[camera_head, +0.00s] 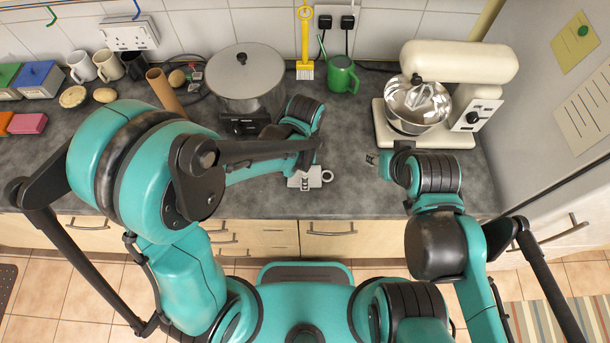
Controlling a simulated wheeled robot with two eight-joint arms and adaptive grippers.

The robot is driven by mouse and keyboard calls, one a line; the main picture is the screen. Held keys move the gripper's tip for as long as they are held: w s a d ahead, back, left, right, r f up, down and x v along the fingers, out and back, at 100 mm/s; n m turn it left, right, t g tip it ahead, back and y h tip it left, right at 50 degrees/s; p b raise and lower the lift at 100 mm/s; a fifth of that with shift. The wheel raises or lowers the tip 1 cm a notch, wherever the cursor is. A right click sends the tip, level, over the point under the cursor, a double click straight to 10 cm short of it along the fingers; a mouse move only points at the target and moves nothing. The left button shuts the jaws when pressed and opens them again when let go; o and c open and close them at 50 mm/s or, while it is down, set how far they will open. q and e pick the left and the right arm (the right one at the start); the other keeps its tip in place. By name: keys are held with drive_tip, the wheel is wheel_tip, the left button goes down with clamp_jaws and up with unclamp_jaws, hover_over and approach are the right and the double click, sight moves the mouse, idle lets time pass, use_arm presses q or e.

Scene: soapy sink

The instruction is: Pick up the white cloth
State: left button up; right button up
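I cannot make out a clear white cloth in the head view. A small pale grey-white item (312,180) with a ring-like end lies on the dark worktop near the front edge, and I cannot tell whether it is the cloth. My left gripper (306,166) is just above this item and partly covers it. Whether its fingers are open or touch the item is hidden. My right gripper (373,160) is over the worktop to the right, apart from the item, with its finger state too small to tell.
A steel pot (245,85) stands behind my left arm. A cream stand mixer (450,75) with a steel bowl is at the right. A green watering can (341,75) and yellow brush (305,45) are at the back. Mugs, a cardboard tube (165,92) and boxes are left.

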use_arm(q)
wheel_tip(320, 180, down, 2)
drive_tip(key=shift+f, duration=0.1)
drive_tip(key=shift+c, duration=0.4)
drive_tip(key=c, duration=1.1)
drive_tip(key=shift+o, duration=0.2)
